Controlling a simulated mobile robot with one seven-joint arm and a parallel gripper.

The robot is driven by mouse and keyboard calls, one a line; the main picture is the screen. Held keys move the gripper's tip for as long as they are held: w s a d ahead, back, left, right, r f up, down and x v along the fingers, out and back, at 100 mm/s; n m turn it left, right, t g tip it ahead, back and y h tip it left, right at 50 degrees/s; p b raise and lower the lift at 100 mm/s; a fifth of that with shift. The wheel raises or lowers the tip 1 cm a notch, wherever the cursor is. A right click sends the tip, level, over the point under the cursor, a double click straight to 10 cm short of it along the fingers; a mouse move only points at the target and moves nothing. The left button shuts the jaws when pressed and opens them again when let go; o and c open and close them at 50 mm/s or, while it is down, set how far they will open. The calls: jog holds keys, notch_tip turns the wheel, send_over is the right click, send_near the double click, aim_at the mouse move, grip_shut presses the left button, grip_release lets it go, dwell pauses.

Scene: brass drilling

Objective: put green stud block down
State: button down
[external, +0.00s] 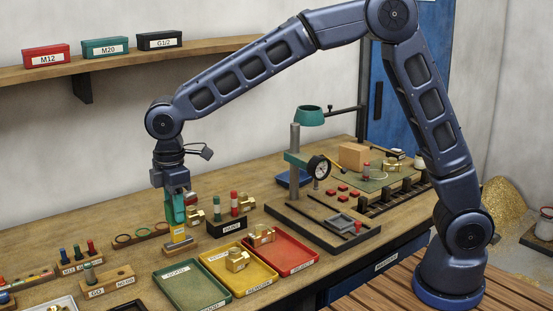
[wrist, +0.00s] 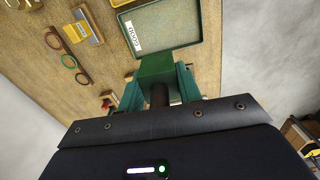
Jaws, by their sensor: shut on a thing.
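My gripper (wrist: 158,85) points down with its teal fingers shut on the green stud block (wrist: 157,67), whose dark stud shows between the fingers. In the external view my gripper (external: 177,210) hangs over the left part of the bench; the block there is hard to tell from the fingers. The green tray labelled GOOD (wrist: 196,49) lies beyond the block in the wrist view, and at the front of the bench in the external view (external: 163,277). The tray's visible floor is bare.
A dial gauge stand (external: 296,150) rises behind.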

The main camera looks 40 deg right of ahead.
jog(key=shift+w+d+r, duration=0.1)
jog(key=shift+w, duration=0.3)
jog(key=w+d+f, duration=0.4)
jog(key=w+d, duration=0.6)
jog(key=w, duration=0.3)
jog(key=w+d+f, duration=0.3)
jog(key=w+d, duration=0.8)
jog(key=w, duration=0.2)
jog(key=w+d+f, duration=0.4)
jog(key=w+d, duration=0.6)
jog(key=w, duration=0.3)
jog(key=shift+n, duration=0.3)
jog(key=shift+w+f, duration=0.15)
jog(key=shift+f, duration=4.35)
jog(key=shift+f, duration=0.1)
jog(key=c, duration=1)
grip_release()
jog(key=shift+o, duration=0.2)
